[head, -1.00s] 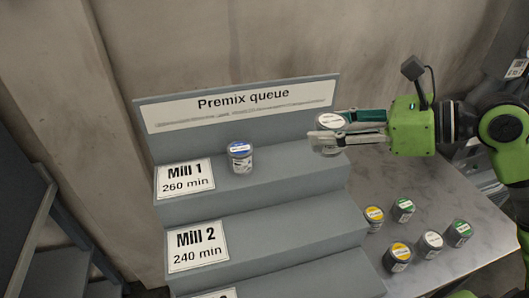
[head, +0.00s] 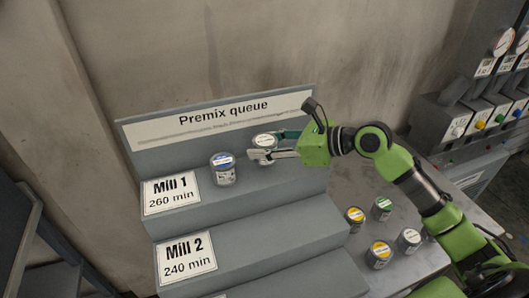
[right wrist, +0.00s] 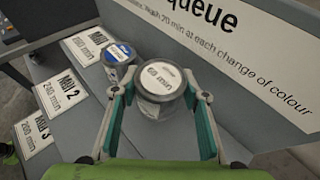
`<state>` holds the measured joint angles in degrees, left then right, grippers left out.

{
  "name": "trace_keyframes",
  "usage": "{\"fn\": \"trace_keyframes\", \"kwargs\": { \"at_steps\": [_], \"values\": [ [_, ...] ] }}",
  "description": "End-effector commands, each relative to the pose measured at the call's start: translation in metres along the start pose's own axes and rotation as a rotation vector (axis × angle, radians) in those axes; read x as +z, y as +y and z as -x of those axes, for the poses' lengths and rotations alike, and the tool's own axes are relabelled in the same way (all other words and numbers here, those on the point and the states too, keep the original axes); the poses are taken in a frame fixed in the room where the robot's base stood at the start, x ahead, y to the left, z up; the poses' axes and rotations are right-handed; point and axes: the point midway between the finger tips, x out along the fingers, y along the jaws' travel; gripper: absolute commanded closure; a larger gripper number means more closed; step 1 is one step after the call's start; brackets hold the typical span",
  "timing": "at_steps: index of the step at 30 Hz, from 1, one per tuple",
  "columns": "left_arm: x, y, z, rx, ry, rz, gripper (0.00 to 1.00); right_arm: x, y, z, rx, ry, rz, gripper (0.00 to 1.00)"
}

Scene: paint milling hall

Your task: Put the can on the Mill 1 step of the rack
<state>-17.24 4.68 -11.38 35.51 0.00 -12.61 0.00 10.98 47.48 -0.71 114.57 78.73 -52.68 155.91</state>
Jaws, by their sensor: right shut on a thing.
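My right gripper (head: 268,146) is shut on a can with a white lid (head: 264,141), over the Mill 1 step (head: 290,175) of the rack. In the right wrist view the held can (right wrist: 160,85) sits upright between the two fingers. I cannot tell whether its base touches the step. A blue-lidded can (head: 223,170) stands on the same step, just left of the held can, beside the Mill 1 label (head: 171,194). The blue-lidded can also shows in the right wrist view (right wrist: 119,58). My left gripper is not in view.
Below is the Mill 2 step (head: 270,230) with its label. Several cans with yellow, green and white lids stand on the metal table (head: 390,215) right of the rack. The Premix queue sign (head: 225,115) rises behind the top step. Machines with gauges stand at the right.

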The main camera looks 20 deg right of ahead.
Motion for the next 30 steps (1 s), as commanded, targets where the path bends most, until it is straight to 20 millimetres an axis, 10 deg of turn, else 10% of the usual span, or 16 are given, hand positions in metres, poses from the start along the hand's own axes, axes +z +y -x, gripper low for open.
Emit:
{"fn": "trace_keyframes", "kwargs": {
  "at_steps": [18, 19, 21, 30],
  "values": [
    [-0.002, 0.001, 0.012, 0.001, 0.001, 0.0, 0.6, -0.031, -0.001, -0.015, 0.0, -0.001, -0.001, 0.85],
    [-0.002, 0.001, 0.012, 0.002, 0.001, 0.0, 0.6, -0.033, -0.001, -0.016, 0.0, 0.001, -0.001, 0.57],
    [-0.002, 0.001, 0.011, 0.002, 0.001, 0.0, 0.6, -0.033, -0.001, -0.016, 0.0, 0.001, 0.0, 0.42],
    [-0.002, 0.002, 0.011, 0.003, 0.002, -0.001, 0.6, -0.032, -0.001, -0.016, 0.0, 0.001, -0.001, 0.42]
  ]
}}
